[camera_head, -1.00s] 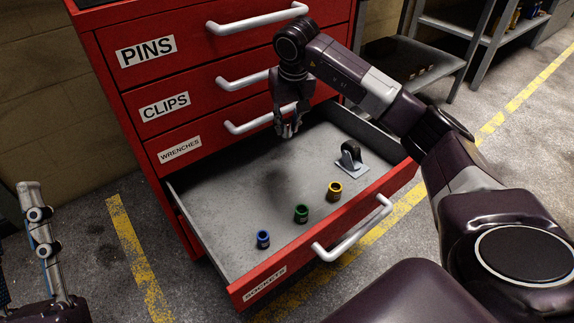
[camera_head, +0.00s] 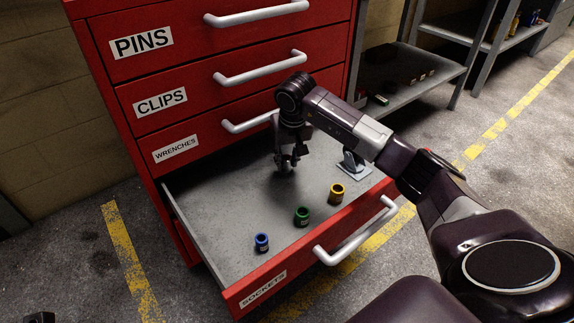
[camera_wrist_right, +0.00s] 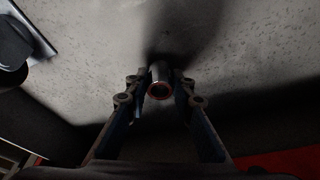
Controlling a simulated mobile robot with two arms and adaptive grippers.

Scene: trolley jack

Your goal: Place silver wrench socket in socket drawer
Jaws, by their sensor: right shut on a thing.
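The open socket drawer (camera_head: 218,222), labelled SOCKETS, is the lowest one in view in the red cabinet. My right gripper (camera_head: 286,166) points down inside it, low over the rear part of its grey floor. In the right wrist view my right gripper (camera_wrist_right: 160,100) is shut on the silver wrench socket (camera_wrist_right: 160,76), a small grey cylinder with a reddish ring at its near end. The fingers mostly hide the socket in the head view. I cannot tell whether it touches the floor. Only a dark tip of my left arm shows at the lower left.
A blue socket (camera_head: 262,242), a green socket (camera_head: 302,216) and a yellow socket (camera_head: 337,193) stand in a row near the drawer front. A caster wheel (camera_head: 354,166) lies at the drawer's right. The drawer's left part is clear. Closed drawers rise above.

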